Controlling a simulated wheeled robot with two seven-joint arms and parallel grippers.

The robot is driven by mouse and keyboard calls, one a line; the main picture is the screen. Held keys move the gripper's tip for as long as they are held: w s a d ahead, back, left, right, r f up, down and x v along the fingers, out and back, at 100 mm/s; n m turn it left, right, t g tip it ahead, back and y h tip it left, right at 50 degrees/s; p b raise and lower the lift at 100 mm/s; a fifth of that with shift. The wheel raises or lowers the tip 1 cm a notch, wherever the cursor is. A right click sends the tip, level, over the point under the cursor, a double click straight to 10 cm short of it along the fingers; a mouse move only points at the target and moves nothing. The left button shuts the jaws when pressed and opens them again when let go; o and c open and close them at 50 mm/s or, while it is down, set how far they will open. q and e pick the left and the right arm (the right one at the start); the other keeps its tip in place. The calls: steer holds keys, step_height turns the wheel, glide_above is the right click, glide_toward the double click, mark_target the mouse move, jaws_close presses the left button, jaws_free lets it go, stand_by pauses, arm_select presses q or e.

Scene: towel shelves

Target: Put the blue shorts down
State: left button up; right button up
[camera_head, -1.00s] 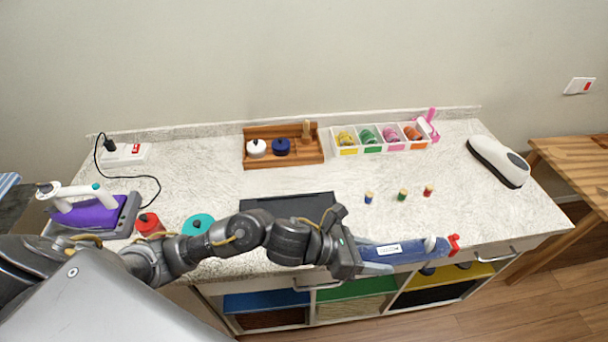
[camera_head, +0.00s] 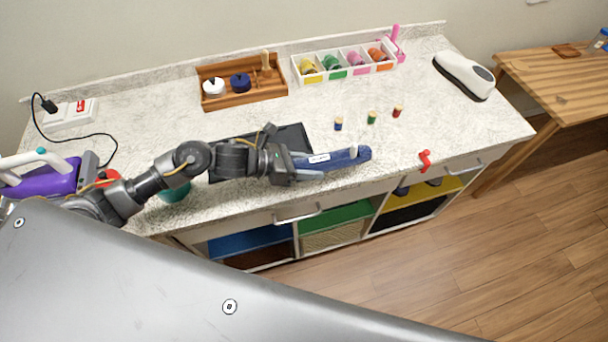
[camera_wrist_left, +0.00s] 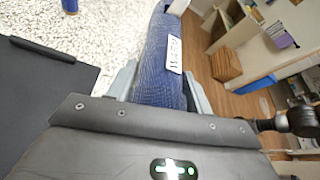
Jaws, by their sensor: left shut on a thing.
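The blue shorts (camera_head: 345,158) are a folded dark blue bundle with a white label. My left gripper (camera_head: 302,165) is shut on one end of them and holds them near the counter's front edge. In the left wrist view the blue shorts (camera_wrist_left: 158,68) lie between the two fingers (camera_wrist_left: 160,92), with the label facing the camera. In that view the counter lies to their left and the floor to their right. I cannot tell whether the shorts touch the counter. My right gripper is not in view.
A black mat (camera_head: 290,137) lies under my left arm. Several thread spools (camera_head: 371,117) stand behind the shorts, and a red clamp (camera_head: 425,161) sits at the front edge. Below are a blue bin (camera_head: 250,241), green bin (camera_head: 345,216) and yellow bin (camera_head: 425,192). The right counter is mostly clear.

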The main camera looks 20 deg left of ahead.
arm_select(q)
steer(key=shift+w+a+f, duration=0.25)
steer(key=shift+a+f, duration=0.15)
steer(key=shift+f, duration=0.15)
steer(key=shift+w+a+f+b, duration=0.15)
steer(key=shift+f+b, duration=0.25)
steer(key=shift+f, duration=0.5)
steer(key=shift+a+f+b, duration=0.1)
steer(key=shift+f+b, duration=0.25)
steer(key=shift+f, duration=0.55)
steer(key=shift+f, duration=0.15)
steer(key=o, duration=1.1)
steer(key=shift+o, duration=0.2)
